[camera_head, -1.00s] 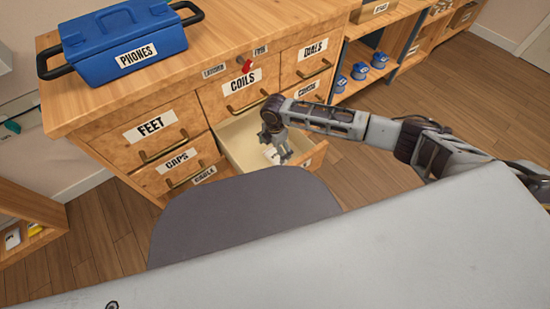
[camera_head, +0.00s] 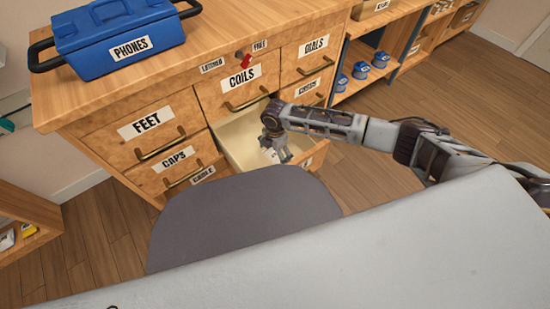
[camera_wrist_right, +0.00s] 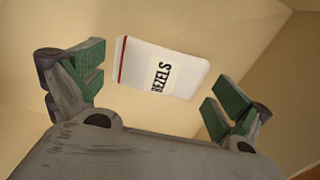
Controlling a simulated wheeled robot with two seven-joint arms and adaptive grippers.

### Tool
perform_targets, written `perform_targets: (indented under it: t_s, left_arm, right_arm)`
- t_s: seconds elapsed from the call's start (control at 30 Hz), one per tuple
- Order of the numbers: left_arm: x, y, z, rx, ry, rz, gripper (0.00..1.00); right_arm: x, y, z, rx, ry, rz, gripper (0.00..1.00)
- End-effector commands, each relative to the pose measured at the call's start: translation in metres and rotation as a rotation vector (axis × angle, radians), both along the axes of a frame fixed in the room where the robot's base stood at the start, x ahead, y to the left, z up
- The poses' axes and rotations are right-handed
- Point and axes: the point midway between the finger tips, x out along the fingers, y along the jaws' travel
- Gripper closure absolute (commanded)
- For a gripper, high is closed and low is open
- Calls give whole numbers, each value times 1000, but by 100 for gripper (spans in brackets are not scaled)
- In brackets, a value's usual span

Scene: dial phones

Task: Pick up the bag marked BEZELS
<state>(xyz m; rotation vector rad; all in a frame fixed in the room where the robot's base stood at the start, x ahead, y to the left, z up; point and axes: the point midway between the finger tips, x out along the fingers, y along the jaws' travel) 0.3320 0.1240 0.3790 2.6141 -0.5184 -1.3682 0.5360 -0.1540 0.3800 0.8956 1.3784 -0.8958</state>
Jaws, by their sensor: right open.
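The bag marked BEZELS (camera_wrist_right: 148,68) is a white flat bag with a red stripe at one end. It lies in the open drawer (camera_head: 238,142), on its pale floor. In the right wrist view it shows between and beyond the two green-padded fingers of my right gripper (camera_wrist_right: 158,92), apart from both. In the head view my right gripper (camera_head: 281,150) points down into the drawer, open and empty; it hides most of the bag there. My left gripper is not in view.
The drawer is in a wooden cabinet with closed drawers marked FEET (camera_head: 146,123), CAPS (camera_head: 177,157) and COILS (camera_head: 241,77). A blue PHONES box (camera_head: 118,40) stands on top. A grey rounded panel (camera_head: 240,215) fills the space in front. Drawer walls surround the gripper.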

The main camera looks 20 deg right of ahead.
Motion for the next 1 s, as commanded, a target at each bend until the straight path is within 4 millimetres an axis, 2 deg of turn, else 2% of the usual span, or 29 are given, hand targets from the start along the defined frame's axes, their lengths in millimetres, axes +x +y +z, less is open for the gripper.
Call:
perform_targets:
  t_s: [0.2,0.73,1.0]
  left_arm:
    - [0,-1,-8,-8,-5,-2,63]
    - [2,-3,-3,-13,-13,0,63]
    - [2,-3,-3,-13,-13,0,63]
  right_arm:
    - [0,0,-12,0,0,0,0]
    - [0,0,-12,0,0,0,0]
    - [0,0,-12,0,0,0,35]
